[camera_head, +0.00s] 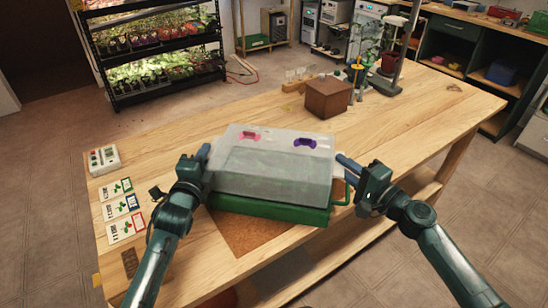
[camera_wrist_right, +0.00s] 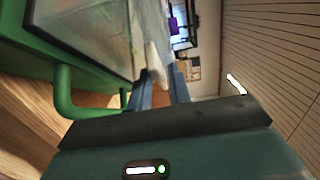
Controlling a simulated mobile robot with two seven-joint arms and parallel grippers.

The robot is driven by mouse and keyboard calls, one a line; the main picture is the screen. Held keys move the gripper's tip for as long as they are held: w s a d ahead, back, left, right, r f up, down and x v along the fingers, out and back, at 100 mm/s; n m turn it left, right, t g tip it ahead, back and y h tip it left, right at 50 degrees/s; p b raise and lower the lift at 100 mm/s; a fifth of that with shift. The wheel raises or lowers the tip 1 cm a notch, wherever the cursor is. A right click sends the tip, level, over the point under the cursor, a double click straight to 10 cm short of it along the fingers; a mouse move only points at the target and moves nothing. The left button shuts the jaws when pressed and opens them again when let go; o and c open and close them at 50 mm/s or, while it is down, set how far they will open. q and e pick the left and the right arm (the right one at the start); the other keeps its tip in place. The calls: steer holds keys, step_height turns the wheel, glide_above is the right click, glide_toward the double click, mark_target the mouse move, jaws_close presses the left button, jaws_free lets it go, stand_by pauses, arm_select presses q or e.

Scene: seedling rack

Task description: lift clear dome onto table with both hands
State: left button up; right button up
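The clear dome (camera_head: 272,172) is a cloudy, see-through box cover on the green tray (camera_head: 268,210), in the middle of the table's near part. No gap shows between dome and tray. My left gripper (camera_head: 204,153) is at the dome's left end; its grip is hidden by the hand. My right gripper (camera_head: 346,163) is at the dome's right end. In the right wrist view, my right gripper's blue fingers (camera_wrist_right: 160,88) lie close on both sides of a pale tab on the dome (camera_wrist_right: 95,35), apparently shut on it. The tray's green handle (camera_wrist_right: 65,95) is beside them.
Seed cards (camera_head: 122,211) and a small control box (camera_head: 103,159) lie left of the tray. A brown box (camera_head: 327,97) and a plant stand (camera_head: 395,65) are at the back. A brown mat (camera_head: 245,236) lies under the tray. Bare tabletop (camera_head: 420,120) lies to the right.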

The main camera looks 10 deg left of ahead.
arm_select(q)
jaws_close()
arm_select(e)
jaws_close()
arm_select(q)
steer(key=shift+r, duration=0.15)
arm_select(e)
steer(key=shift+r, duration=0.15)
